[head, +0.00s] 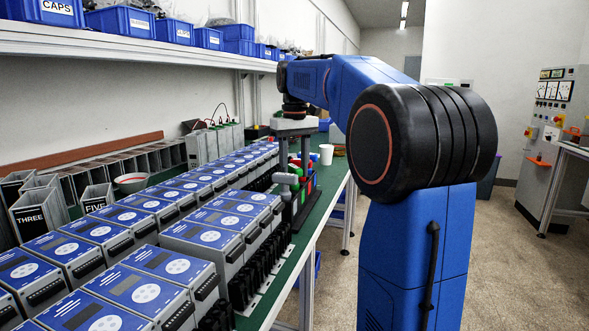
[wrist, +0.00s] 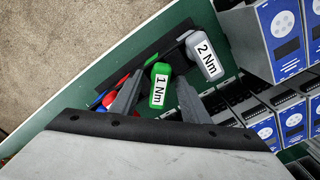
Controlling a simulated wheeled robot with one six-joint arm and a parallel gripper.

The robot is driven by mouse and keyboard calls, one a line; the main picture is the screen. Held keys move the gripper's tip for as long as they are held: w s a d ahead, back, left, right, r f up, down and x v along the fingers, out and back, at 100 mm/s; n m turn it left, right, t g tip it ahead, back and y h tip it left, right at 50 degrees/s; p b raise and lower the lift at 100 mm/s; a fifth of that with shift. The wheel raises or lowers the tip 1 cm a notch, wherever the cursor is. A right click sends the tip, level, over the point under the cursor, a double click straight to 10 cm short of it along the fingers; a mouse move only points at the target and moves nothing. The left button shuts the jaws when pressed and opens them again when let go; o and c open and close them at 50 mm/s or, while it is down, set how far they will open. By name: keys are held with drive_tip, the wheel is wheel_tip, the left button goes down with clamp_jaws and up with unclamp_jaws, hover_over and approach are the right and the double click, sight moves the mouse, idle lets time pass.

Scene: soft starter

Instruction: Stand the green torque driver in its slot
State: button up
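The green torque driver (wrist: 160,84), labelled "1 Nm", lies between the two fingers of my gripper (wrist: 160,76) in the wrist view. The fingers are apart, with a narrow gap visible on each side of its handle. The grey driver (wrist: 205,55), labelled "2 Nm", is just to the right, by a black strip of the rack (wrist: 170,42). In the head view my gripper (head: 295,168) points down over the bench near the rack, with the grey driver (head: 286,179) beside it. The green driver's lower end and its slot are hidden.
Rows of blue-topped grey soft starters (head: 150,290) fill the green bench (head: 333,187) at the left and front. Red and blue handles (wrist: 106,99) lie close to the left finger. A white cup (head: 326,154) stands behind the gripper.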

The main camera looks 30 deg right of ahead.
wheel_tip(320, 180, up, 12)
idle(0.6)
